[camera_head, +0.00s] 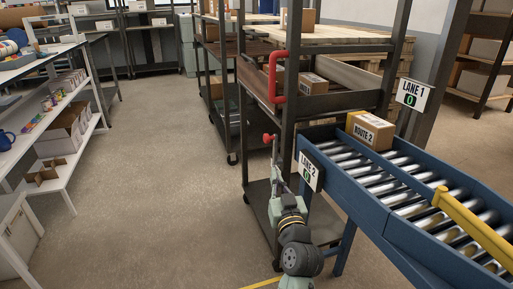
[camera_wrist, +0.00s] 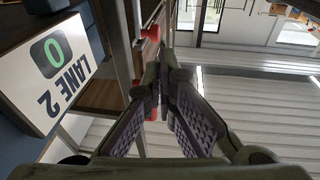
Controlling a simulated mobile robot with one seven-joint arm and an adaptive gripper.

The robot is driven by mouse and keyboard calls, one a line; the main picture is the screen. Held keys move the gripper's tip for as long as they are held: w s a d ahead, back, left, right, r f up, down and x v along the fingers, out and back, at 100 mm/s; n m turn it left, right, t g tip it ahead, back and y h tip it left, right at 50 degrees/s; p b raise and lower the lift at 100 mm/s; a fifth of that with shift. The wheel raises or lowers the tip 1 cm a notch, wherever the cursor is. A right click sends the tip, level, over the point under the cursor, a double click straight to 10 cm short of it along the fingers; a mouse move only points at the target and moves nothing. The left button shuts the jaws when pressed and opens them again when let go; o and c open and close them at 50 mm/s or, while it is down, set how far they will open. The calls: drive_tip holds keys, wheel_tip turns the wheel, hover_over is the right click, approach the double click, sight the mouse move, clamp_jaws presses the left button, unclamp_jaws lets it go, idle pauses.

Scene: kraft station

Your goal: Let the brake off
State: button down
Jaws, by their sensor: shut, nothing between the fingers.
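A red-knobbed lever (camera_head: 268,137) sticks out from the near post of the dark metal shelf cart (camera_head: 262,205); I take it to be the brake. My gripper (camera_head: 274,152) is right beside it, with its fingertips close to the red part. In the wrist view my gripper (camera_wrist: 155,88) is shut and empty, its fingers meeting at the tips. A red piece (camera_wrist: 150,33) shows just beyond the fingertips there. I cannot tell whether the fingers touch it. A red U-shaped handle (camera_head: 273,75) is fixed higher on the cart's post.
The blue roller conveyor (camera_head: 390,225) stands right of my arm, with a ROUTE 2 carton (camera_head: 370,130) on it and a LANE 2 sign (camera_head: 310,170) at its corner, also close in the wrist view (camera_wrist: 55,72). White shelving (camera_head: 60,165) stands left. The floor between is clear.

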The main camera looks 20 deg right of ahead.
drive_tip(key=shift+s+d, duration=0.1)
drive_tip(key=p, duration=0.4)
approach(265, 139)
drive_tip(key=w, duration=0.4)
drive_tip(key=shift+w+d+r, duration=0.15)
drive_tip(key=shift+w, duration=0.35)
drive_tip(key=shift+w+d+r, duration=0.15)
drive_tip(key=shift+w, duration=0.35)
